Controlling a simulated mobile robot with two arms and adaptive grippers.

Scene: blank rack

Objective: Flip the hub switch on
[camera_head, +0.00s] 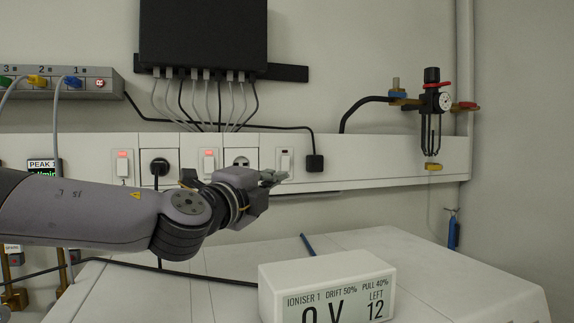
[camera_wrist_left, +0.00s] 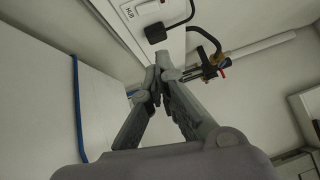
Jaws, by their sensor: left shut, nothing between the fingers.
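The hub switch (camera_head: 285,161) is a small white rocker on the wall trunking, right of a socket. It shows no red glow like the two switches to its left. In the left wrist view the hub switch (camera_wrist_left: 147,7) is at the top edge, partly cut off, with a HUB label beside it. My left gripper (camera_head: 275,178) is shut and empty, its fingertips just below and in front of the switch in the head view. In the left wrist view the gripper (camera_wrist_left: 158,76) points toward the trunking. I cannot tell if it touches. My right gripper is out of view.
A black plug (camera_head: 314,163) sits right of the switch. A black box (camera_head: 204,33) with several cables hangs above. A regulator (camera_head: 434,101) is mounted at the right. A white display block (camera_head: 328,283) stands on the white surface (camera_head: 430,275) below.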

